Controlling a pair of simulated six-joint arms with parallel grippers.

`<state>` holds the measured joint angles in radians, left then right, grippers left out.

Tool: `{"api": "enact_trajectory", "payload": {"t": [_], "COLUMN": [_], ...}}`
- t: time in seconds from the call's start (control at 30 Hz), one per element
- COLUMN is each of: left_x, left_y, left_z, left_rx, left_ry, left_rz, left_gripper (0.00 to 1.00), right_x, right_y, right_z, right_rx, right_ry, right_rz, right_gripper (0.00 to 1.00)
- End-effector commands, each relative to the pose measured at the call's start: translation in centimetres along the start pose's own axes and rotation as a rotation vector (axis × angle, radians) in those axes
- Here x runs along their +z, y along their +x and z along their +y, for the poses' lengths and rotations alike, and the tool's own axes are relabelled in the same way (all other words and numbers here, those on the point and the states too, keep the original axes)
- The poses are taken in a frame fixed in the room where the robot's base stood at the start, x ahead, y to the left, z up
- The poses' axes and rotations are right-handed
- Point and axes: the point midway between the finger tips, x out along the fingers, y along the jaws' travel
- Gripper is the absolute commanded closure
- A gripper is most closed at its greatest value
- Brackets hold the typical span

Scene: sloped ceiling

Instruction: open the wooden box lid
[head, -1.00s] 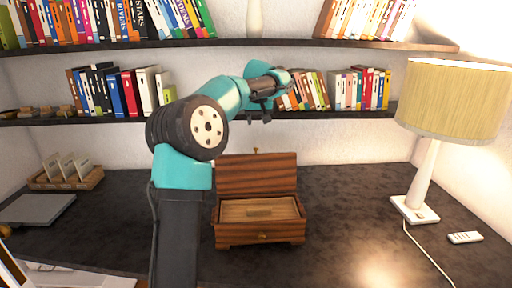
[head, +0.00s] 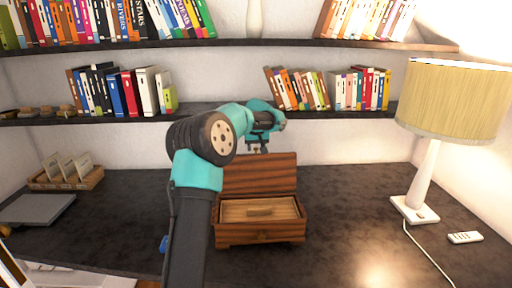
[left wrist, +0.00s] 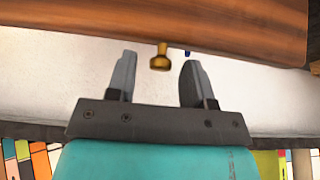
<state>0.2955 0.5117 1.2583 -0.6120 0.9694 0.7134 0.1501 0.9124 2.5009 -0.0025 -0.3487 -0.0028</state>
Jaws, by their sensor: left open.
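The wooden box (head: 230,234) stands on the dark desk with its striped lid (head: 257,175) raised upright at the back. Inside it is a lighter wood panel (head: 240,213) with a small bar on it. In the left wrist view the lid (left wrist: 200,18) crosses the top, and a brass knob (left wrist: 160,58) sticks out from its edge. My left gripper (head: 257,149) is open just above the lid's top edge. In the left wrist view its fingers (left wrist: 158,78) stand on either side of the knob's line, apart from it. My right gripper is not in view.
Bookshelves (head: 340,107) run along the wall behind the gripper. A lamp (head: 430,170) and a remote (head: 465,237) are at the right. A card tray (head: 68,181) and a grey laptop-like slab (head: 37,208) are at the left. The desk right of the box is clear.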

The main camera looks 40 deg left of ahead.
Motion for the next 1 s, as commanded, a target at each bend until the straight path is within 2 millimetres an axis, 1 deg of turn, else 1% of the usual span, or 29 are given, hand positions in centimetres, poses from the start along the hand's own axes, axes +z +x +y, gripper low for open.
{"api": "enact_trajectory", "payload": {"t": [0.27,0.37,0.77,0.8,1.0], "left_x": [0.00,0.00,0.00,0.00,0.00], "left_y": [0.14,0.13,0.11,0.11,0.10], "left_z": [-0.01,0.00,0.01,0.01,0.01], "left_rx": [0.000,0.000,0.000,0.000,0.000], "left_ry": [0.000,0.000,0.000,0.000,0.000], "left_rz": [0.000,0.000,0.000,0.000,0.000], "left_gripper": [0.53,0.60,0.98,1.00,1.00], "right_x": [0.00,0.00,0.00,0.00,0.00], "right_y": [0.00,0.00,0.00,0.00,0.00], "right_z": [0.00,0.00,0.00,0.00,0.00], "right_rx": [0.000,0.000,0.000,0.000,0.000], "right_ry": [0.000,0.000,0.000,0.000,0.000], "right_rz": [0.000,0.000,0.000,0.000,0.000], "right_gripper": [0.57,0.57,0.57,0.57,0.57]}}
